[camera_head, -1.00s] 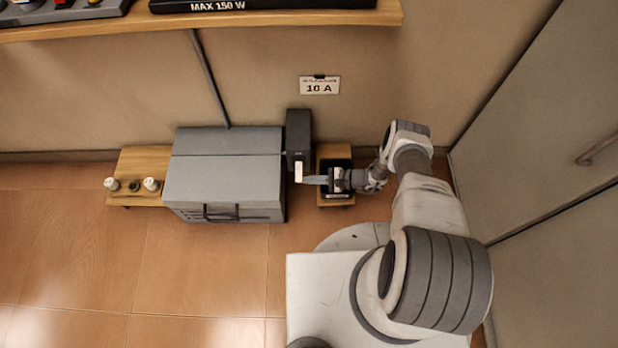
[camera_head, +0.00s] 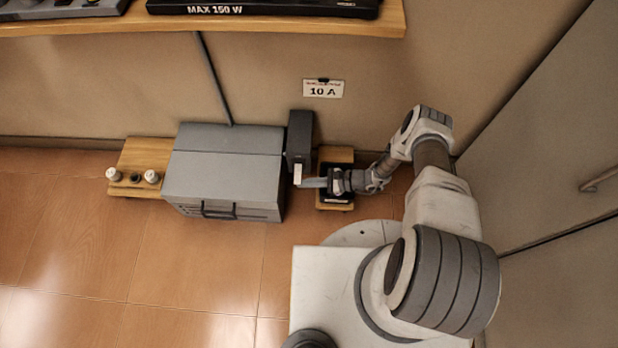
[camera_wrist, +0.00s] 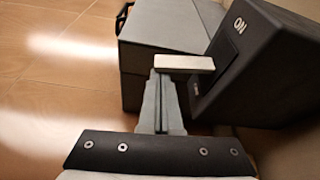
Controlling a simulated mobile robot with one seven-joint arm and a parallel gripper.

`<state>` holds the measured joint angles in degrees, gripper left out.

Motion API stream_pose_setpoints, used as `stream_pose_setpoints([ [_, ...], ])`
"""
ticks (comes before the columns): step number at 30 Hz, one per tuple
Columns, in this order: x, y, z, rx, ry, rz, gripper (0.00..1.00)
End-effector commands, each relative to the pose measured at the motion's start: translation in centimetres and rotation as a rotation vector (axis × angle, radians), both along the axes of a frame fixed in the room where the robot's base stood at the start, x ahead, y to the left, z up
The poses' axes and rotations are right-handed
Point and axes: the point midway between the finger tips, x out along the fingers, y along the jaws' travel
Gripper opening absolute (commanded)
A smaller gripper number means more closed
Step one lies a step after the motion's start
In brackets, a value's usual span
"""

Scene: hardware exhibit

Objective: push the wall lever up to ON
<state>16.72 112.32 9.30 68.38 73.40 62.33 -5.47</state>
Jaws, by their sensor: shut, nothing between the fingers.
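The wall lever is a dark box (camera_head: 300,133) on the wall beside the grey cabinet, with a white handle (camera_head: 297,174) sticking out low on its front. In the wrist view the box (camera_wrist: 262,62) carries the word ON near its upper end, and the white handle (camera_wrist: 185,62) lies toward the other end. My gripper (camera_head: 303,182) is shut and empty. In the wrist view its fingertips (camera_wrist: 166,72) are right at the handle, just below it in the picture; I cannot tell whether they touch. The lower label on the box is partly hidden and unreadable.
A grey cabinet (camera_head: 225,165) with a dark handle stands left of the lever box. A small wooden stand (camera_head: 335,155) is beneath my gripper. A shelf (camera_head: 280,24) runs above, and a 10 A sign (camera_head: 323,89) hangs on the wall. Open floor (camera_head: 80,240) lies at left.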

Motion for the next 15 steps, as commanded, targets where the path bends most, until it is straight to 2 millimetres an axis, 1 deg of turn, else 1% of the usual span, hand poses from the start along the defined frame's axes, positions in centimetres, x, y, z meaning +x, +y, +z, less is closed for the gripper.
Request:
stream_pose_setpoints([
  [4,-0.6,0.0,1.0,0.003,0.000,-0.004,0.00],
  [15,-0.7,0.0,3.2,0.000,-0.004,-0.002,0.00],
])
